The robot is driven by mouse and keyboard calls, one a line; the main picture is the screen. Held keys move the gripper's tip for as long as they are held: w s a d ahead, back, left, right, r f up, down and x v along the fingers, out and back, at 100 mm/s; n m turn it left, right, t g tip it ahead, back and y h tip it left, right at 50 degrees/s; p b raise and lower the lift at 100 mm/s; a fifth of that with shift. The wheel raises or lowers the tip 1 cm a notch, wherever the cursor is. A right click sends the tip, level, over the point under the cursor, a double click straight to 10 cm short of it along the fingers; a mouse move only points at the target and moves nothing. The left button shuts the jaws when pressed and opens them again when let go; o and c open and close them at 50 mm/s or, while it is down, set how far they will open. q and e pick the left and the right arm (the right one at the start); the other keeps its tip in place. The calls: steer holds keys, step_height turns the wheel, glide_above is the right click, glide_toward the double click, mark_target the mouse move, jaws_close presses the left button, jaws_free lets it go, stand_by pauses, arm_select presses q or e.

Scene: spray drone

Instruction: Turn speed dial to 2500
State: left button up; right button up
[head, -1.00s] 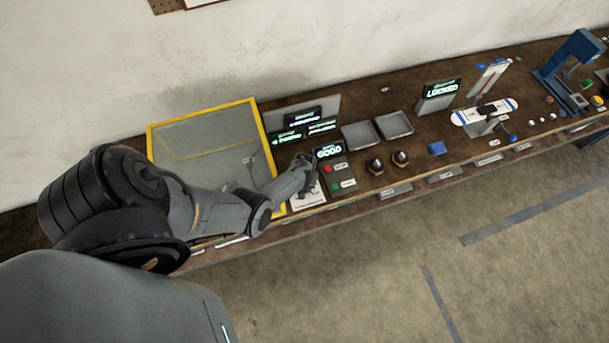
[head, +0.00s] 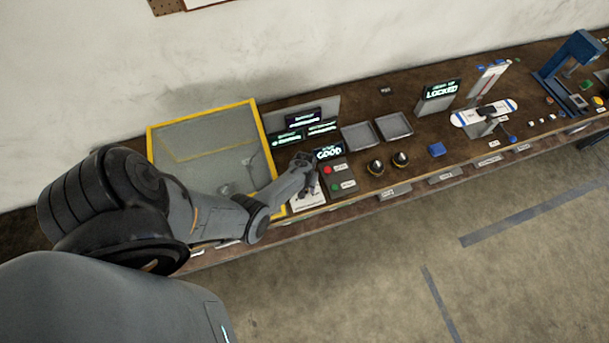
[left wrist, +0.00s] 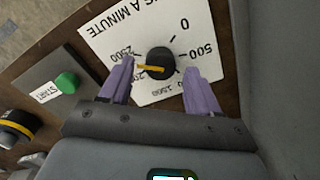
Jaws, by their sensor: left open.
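The speed dial (left wrist: 160,63) is a black round knob with a yellow pointer, on a white plate (left wrist: 103,35) marked 0, 500, 1500 and 2500 in the left wrist view. The pointer points left, close to the 2500 mark and a little to its 2000 side. My left gripper (left wrist: 158,68) is open, with one purple finger on each side of the knob and visible gaps between. In the head view my left gripper (head: 307,170) is over the white plate (head: 308,198) and hides the knob. My right gripper is not in view.
A green START button (left wrist: 66,83) is beside the plate. In the head view a red button (head: 328,169) and a lit display (head: 328,152) are right of the gripper. A yellow-framed clear box (head: 205,140) stands left. Two grey trays (head: 358,136) are behind.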

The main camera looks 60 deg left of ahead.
arm_select(q)
step_height(320, 180, up, 10)
steer(key=shift+f, duration=0.25)
stand_by(0.3)
stand_by(0.3)
steer(key=s+d+r+m+t, duration=0.1)
steer(key=s+d+r+m, duration=0.4)
steer(key=d+r, duration=0.6)
steer(key=s+d+r+m+t, duration=0.2)
steer(key=s+d+r+m, duration=0.3)
steer(key=d+r, duration=0.7)
steer(key=shift+s+m+t, duration=0.3)
steer(key=shift+m, duration=0.2)
steer(key=shift+w+d, duration=0.1)
steer(key=shift+d, duration=0.05)
